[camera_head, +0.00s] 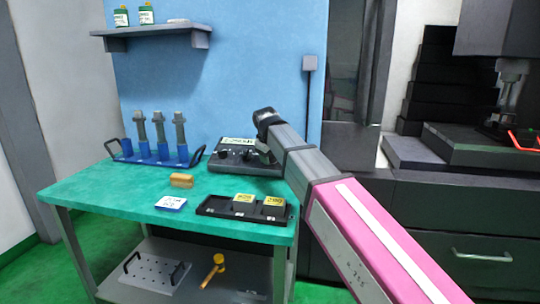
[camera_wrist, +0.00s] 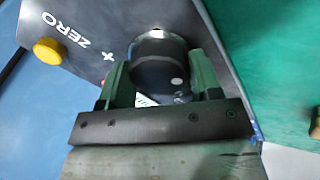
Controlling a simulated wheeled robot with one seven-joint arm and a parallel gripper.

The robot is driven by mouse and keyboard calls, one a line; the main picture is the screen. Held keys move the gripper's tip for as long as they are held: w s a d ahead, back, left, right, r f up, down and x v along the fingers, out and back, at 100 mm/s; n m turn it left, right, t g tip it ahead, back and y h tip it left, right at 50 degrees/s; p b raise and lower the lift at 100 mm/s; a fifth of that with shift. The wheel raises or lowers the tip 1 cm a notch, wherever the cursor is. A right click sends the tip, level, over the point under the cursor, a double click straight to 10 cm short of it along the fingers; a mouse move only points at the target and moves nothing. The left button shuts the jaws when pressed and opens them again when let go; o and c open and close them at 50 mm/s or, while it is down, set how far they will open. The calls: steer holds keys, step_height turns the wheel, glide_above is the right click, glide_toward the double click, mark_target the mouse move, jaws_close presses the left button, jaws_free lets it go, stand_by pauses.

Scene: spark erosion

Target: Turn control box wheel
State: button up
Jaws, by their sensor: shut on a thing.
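The control box (camera_head: 238,158) is a dark grey box at the back of the green table, with a small lit display on top. In the wrist view its panel (camera_wrist: 105,28) carries the words "+ ZERO" and a yellow button (camera_wrist: 48,50). A dark round wheel (camera_wrist: 160,68) with a pale dot on it sits between the green fingers of my gripper (camera_wrist: 160,80). The fingers are shut on the wheel, one on each side. In the head view my arm hides the gripper's tips and the right part of the box.
On the green table (camera_head: 130,200) are a black tray (camera_head: 225,213) with yellow-topped blocks, a blue-and-white card (camera_head: 171,203), a tan block (camera_head: 181,181) and a blue rack (camera_head: 150,160) of tool holders. A shelf (camera_head: 150,29) hangs above. The table's left front is clear.

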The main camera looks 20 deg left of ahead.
steer(key=shift+n, duration=2.1)
steer(key=shift+y, duration=0.3)
steer(key=o, duration=0.9)
steer(key=shift+r, duration=0.1)
steer(key=v, duration=1)
steer(key=shift+s+r, duration=0.15)
steer(key=shift+r, duration=0.15)
